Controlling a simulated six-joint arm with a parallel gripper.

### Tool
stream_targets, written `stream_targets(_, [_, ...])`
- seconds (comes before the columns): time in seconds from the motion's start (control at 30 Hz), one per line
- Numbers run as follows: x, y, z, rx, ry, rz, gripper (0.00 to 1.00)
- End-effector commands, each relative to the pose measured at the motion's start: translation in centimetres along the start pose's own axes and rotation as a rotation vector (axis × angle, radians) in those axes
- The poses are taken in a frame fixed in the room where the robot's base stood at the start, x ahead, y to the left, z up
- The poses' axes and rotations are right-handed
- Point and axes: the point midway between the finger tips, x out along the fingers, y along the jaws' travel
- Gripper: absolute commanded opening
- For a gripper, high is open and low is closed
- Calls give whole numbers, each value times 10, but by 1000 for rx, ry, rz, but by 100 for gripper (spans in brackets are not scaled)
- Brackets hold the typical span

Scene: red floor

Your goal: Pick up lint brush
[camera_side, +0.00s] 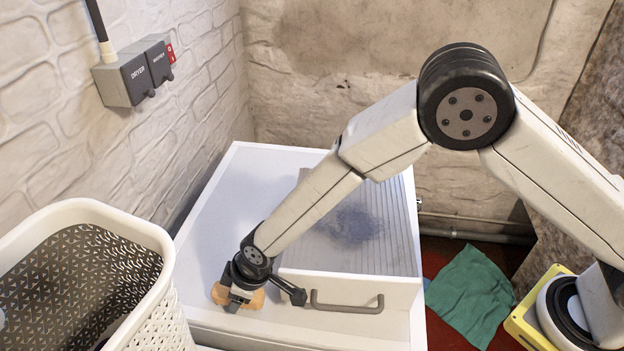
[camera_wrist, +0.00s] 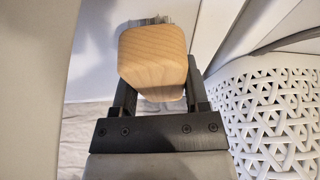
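The lint brush (camera_side: 256,299) has a pale wooden body and rests on the white top of the cabinet, near its front left corner. My gripper (camera_side: 238,297) is down over it, with wood showing on both sides. In the wrist view the rounded wooden end of the brush (camera_wrist: 153,48) is close to the camera, with grey bristles along its far edge. The black fingers of my gripper (camera_wrist: 158,93) stand on either side of the brush. The wood hides their tips, so I cannot tell whether both fingers press on it.
A white perforated basket (camera_side: 155,248) stands just left of the cabinet and shows at right in the wrist view. The white cabinet (camera_side: 240,185) carries a ribbed panel with grey lint (camera_side: 350,224) and a grey handle (camera_side: 346,303). A green cloth (camera_side: 472,296) lies on the red floor.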

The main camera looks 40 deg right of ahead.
Motion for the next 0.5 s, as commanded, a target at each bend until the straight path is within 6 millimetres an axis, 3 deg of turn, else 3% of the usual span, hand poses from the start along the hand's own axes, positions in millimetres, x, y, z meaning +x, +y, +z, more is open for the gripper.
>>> stream_targets(0.5, [-7, 0, -4, -1, 2, 0, 0])
